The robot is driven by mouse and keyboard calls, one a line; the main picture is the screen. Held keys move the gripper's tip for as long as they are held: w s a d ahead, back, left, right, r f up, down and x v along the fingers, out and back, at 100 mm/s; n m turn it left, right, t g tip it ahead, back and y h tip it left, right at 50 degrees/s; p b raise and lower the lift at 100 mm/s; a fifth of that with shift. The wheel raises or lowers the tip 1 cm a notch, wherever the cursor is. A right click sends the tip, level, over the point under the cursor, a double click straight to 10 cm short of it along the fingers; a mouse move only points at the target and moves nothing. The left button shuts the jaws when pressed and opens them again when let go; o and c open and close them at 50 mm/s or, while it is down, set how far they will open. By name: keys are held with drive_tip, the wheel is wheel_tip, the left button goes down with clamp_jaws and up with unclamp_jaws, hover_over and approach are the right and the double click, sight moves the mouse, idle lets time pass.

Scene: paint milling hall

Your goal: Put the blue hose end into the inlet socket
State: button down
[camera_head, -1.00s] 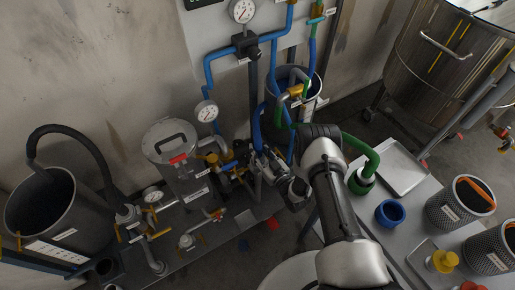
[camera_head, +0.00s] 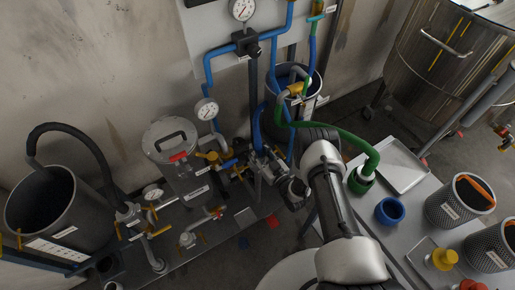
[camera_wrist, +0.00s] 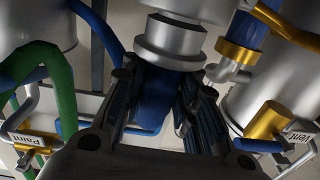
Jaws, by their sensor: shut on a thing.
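My gripper (camera_wrist: 155,105) is shut on the blue hose end (camera_wrist: 156,90), which shows between the two dark fingers in the wrist view. A stepped silver metal collar (camera_wrist: 170,42) sits directly above the blue part, in line with it. I cannot tell whether this collar is the inlet socket or how deep the blue end reaches into it. In the head view my gripper (camera_head: 272,167) is beside the pipework of the machine, and the blue hose (camera_head: 256,125) loops down to it from the bucket. My fingers hide most of the hose end there.
A green hose (camera_head: 340,132) arches to a green fitting on the right table. Near my gripper in the wrist view are a brass valve (camera_wrist: 265,122) labelled Vent and another labelled Paint (camera_wrist: 32,139). A lidded steel vessel (camera_head: 178,165) stands left of the pipework.

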drive_tip(key=shift+f, duration=0.5)
drive_tip(key=shift+f, duration=0.25)
drive_tip(key=c, duration=1.2)
unclamp_jaws()
drive_tip(key=shift+f, duration=0.1)
